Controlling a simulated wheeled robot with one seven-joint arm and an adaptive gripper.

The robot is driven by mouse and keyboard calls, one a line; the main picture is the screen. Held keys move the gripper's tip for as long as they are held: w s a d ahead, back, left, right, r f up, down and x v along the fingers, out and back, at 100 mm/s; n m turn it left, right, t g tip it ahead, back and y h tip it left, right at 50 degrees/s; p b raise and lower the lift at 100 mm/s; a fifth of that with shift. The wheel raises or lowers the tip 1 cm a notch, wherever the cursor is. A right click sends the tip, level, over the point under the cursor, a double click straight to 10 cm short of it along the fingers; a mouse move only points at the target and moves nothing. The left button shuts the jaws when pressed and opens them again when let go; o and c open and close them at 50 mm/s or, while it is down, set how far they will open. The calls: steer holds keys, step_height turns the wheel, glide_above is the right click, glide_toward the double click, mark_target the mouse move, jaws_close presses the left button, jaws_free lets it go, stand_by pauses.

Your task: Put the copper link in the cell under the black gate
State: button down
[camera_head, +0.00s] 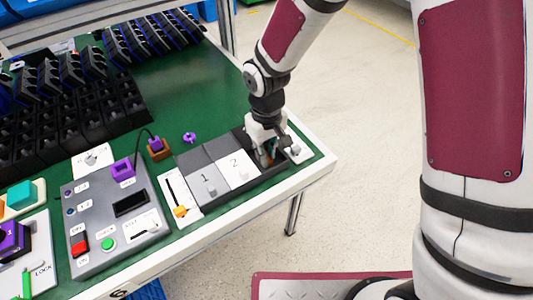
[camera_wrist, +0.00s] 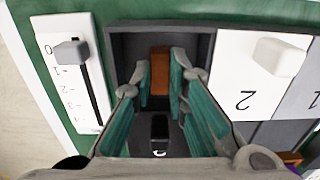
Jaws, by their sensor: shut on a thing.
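The copper link (camera_wrist: 160,72) shows as an orange-brown bar between my gripper's fingertips in the wrist view. My gripper (camera_wrist: 160,78) is shut on it, inside or just over an open dark cell (camera_wrist: 120,45). Whether the link touches the cell floor I cannot tell. In the head view my gripper (camera_head: 266,158) is at the right end of the row of cells and mostly hides the link. Beside the open cell is a white gate marked 2 (camera_head: 238,168), then a grey gate marked 1 (camera_head: 203,182).
A white slider plate with a grey knob (camera_head: 295,150) stands close to the right of my gripper. A slider with an orange knob (camera_head: 181,211), a grey control panel (camera_head: 110,225) and a purple ring (camera_head: 189,137) lie left.

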steer(key=shift+f, duration=0.3)
steer(key=shift+f, duration=0.15)
steer(key=c, duration=1.6)
jaws_free()
